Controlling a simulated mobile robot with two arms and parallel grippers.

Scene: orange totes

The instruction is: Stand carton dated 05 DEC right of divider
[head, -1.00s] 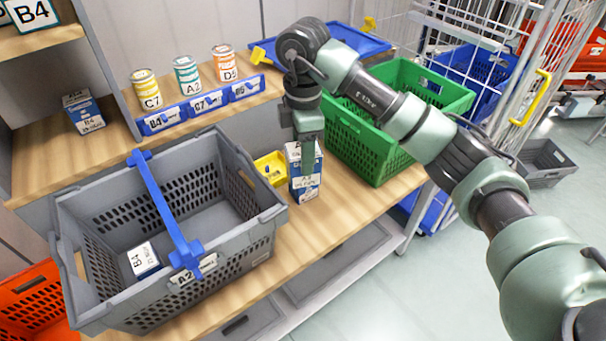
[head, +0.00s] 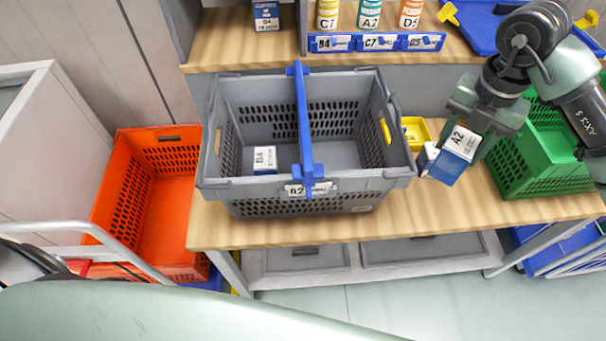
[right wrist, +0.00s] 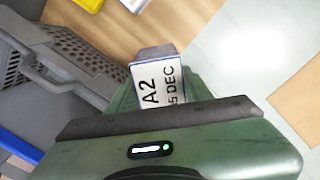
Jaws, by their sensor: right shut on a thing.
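A blue-and-white carton (head: 453,167) with a white A2 label is held tilted in my right gripper (head: 480,122), right of the grey tote. In the right wrist view the carton's label (right wrist: 160,85) reads A2 and, partly covered, "5 DEC". My right gripper is shut on it. The grey tote (head: 345,184) bears an A2 tag. A blue divider bar (head: 304,125) crosses it front to back. A B4 carton (head: 265,160) lies left of the bar; the space right of it looks empty. My left gripper is not in view.
A yellow bin (head: 416,131) sits between the tote and a green crate (head: 535,160). An orange tote (head: 152,205) stands at left. The shelf behind holds several cans (head: 369,14) and a B4 carton (head: 266,15). Bare table lies in front of the carton.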

